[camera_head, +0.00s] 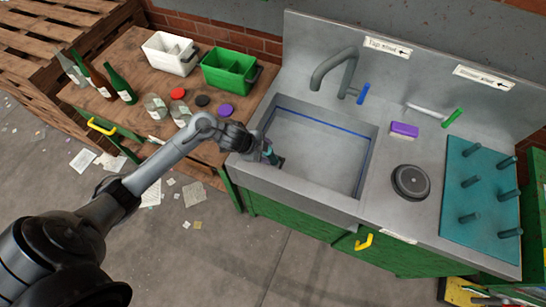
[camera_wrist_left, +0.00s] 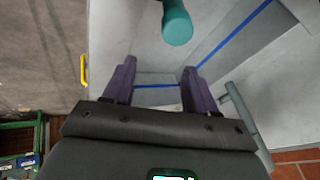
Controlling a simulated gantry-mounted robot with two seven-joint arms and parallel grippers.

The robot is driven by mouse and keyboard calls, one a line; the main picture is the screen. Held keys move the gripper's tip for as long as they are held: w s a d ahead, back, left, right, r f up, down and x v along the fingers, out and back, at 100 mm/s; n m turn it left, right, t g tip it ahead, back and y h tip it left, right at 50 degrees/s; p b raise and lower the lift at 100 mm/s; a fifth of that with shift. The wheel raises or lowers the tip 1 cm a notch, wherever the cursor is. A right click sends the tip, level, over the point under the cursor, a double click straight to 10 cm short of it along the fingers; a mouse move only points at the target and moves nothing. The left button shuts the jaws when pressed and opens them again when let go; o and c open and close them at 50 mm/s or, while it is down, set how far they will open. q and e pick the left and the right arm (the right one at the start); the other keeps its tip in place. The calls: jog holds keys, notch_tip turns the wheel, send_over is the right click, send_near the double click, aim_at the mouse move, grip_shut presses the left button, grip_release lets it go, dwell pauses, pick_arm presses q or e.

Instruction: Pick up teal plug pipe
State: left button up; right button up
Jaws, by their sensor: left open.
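The teal plug pipe (camera_wrist_left: 177,24) shows as a rounded teal cylinder at the top of the left wrist view, beyond my fingertips and a little right of the middle. My left gripper (camera_wrist_left: 158,66) is open, its two purple fingers spread with nothing between them. In the head view my left gripper (camera_head: 271,156) is at the left side of the sink (camera_head: 320,150). A small teal patch shows beside its fingers there; the rest of the pipe is hidden behind the hand. My right gripper is not in view.
A grey tap (camera_head: 335,66) rises behind the sink. A purple sponge (camera_head: 404,130), a round dark disc (camera_head: 411,181) and a teal peg board (camera_head: 480,195) are right of it. Bottles (camera_head: 121,87), jars, lids and a green bin (camera_head: 230,73) stand on the wooden table at left.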

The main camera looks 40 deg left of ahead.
aim_at(270, 152)
pick_arm(q)
jog(key=shift+g, duration=0.5)
jog(key=w+a+f, duration=0.1)
jog(key=w+a+f+b, duration=0.1)
jog(key=f, duration=0.1)
jog(key=shift+w+a+f, duration=0.15)
jog(key=shift+w+f, duration=0.05)
jog(key=shift+f, duration=0.05)
jog(key=shift+a+b+x, duration=0.1)
jog(key=shift+b+x, duration=0.4)
jog(key=shift+x, duration=0.95)
jog(key=shift+a+b+x, duration=0.15)
jog(key=shift+b+x, duration=0.35)
jog(key=shift+x, duration=0.9)
grip_shut()
